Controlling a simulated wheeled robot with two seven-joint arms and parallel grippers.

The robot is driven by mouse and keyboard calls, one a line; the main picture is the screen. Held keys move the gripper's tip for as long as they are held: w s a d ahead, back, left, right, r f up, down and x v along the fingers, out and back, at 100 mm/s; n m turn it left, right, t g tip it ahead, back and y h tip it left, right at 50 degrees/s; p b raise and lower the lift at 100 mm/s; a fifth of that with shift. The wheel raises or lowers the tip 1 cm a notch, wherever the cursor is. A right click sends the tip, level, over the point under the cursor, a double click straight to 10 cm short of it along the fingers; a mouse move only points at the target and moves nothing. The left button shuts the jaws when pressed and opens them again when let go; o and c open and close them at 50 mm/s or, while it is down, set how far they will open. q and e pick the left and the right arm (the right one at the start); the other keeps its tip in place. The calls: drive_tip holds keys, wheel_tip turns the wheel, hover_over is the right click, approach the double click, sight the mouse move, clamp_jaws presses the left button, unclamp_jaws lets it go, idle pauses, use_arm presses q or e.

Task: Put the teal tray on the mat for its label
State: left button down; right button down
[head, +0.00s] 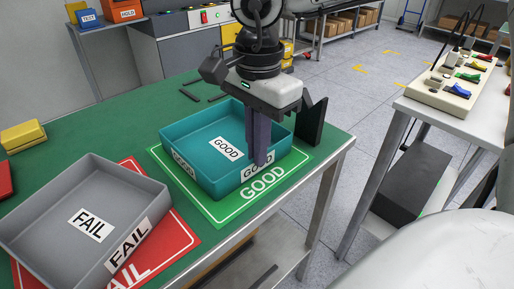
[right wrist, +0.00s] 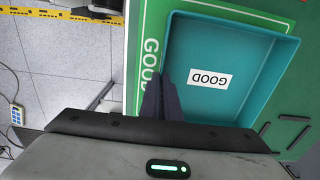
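The teal tray (head: 205,131) bears GOOD labels and is over the green GOOD mat (head: 226,215). It looks level and within the mat's outline; I cannot tell whether its base touches. In the right wrist view the tray (right wrist: 220,110) shows its inside, empty except for a GOOD label, with the mat (right wrist: 150,40) along its left side. My right gripper (head: 259,158) points down at the tray's near right wall. Its dark fingers (right wrist: 161,88) are close together, straddling that wall and shut on it. My left gripper is not in view.
A grey FAIL tray (head: 60,215) stands on a red mat (head: 185,235) to the left. A yellow box (head: 22,136) is at the left edge.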

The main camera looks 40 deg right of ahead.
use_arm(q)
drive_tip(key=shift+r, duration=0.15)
use_arm(e)
drive_tip(key=shift+w+r, duration=0.1)
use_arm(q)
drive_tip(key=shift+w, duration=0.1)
use_arm(e)
drive_tip(key=c, duration=2)
unclamp_jaws()
use_arm(q)
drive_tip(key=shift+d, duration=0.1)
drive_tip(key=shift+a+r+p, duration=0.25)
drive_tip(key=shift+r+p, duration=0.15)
drive_tip(key=shift+p, duration=0.85)
use_arm(e)
wheel_tip(320, 180, up, 12)
